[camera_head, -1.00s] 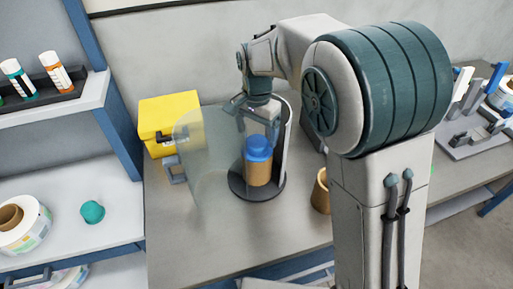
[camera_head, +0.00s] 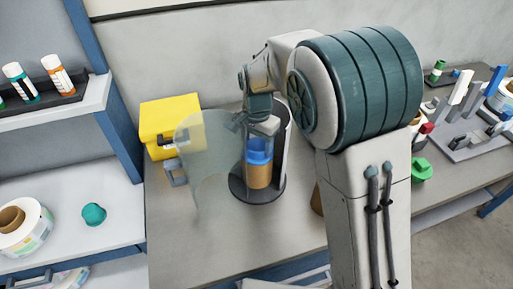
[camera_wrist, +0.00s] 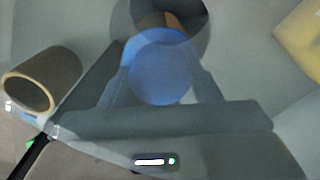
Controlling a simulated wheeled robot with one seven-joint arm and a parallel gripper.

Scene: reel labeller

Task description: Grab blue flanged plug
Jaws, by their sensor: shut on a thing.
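The blue flanged plug (camera_head: 259,150) sits on top of a brown cardboard core (camera_head: 258,175), which stands upright on a dark round base inside a cylindrical housing with a clear curved door (camera_head: 203,150). My gripper (camera_head: 259,143) reaches down from above and is shut on the plug. In the wrist view the plug (camera_wrist: 160,70) shows between the two fingers, with the core partly visible beyond it. Whether the plug is seated in the core or just clear of it, I cannot tell.
A yellow box (camera_head: 170,122) stands left of the housing. A shelf at left holds a teal plug (camera_head: 93,213) and a label reel (camera_head: 22,228). Another cardboard tube (camera_wrist: 42,80) stands close by in the wrist view. A grey fixture (camera_head: 468,135) stands at right.

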